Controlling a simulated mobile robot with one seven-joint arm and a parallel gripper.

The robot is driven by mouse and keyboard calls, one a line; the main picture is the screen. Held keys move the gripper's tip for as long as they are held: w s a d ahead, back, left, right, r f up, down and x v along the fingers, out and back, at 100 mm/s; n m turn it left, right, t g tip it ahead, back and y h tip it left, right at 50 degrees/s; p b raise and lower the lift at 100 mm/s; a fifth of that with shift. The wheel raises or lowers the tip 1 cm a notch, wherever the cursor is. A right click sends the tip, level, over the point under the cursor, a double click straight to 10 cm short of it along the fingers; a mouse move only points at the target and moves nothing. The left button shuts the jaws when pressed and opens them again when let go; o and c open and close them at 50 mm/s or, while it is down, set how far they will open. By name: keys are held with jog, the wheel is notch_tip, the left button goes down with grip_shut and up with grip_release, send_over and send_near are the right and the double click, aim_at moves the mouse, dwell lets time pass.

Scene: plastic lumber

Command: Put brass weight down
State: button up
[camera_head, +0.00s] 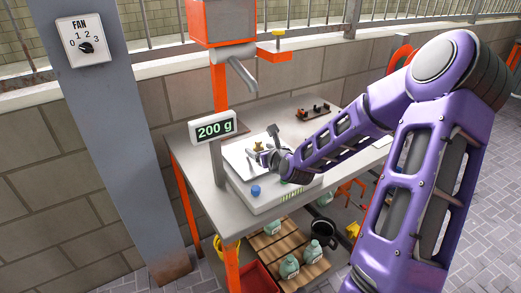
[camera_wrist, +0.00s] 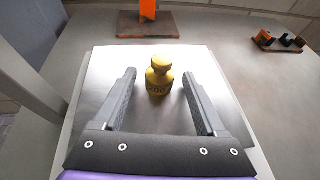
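The brass weight (camera_wrist: 159,76) stands upright on the metal pan (camera_wrist: 100,68) of a scale in the wrist view. In the head view the weight (camera_head: 258,147) shows small beside my gripper (camera_head: 266,152). The scale's display (camera_head: 214,127) reads 200 g. My gripper (camera_wrist: 160,100) is open in the wrist view. Its two fingers are spread on either side of the weight, with a clear gap on both sides. The fingertips reach about level with the weight.
The scale stands on a grey table (camera_head: 190,150). A rack of small dark pieces (camera_head: 313,111) lies at the back right; it also shows in the wrist view (camera_wrist: 278,42). An orange post on a brown base (camera_wrist: 147,25) stands behind the scale. Bottles (camera_head: 289,266) sit on a lower shelf.

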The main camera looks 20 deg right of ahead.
jog(key=shift+r, duration=0.1)
jog(key=shift+s+r, duration=0.1)
jog(key=shift+r, duration=0.05)
jog(key=p+v, duration=0.3)
jog(key=v, duration=0.6)
jog(key=shift+s+d+r, duration=0.1)
jog(key=shift+s+r, duration=0.05)
jog(key=shift+r, duration=0.15)
jog(key=shift+s+r+p, duration=0.15)
jog(key=shift+s+p, duration=0.2)
jog(key=shift+p, duration=0.45)
jog(key=shift+s+p, duration=0.75)
jog(key=shift+s, duration=0.05)
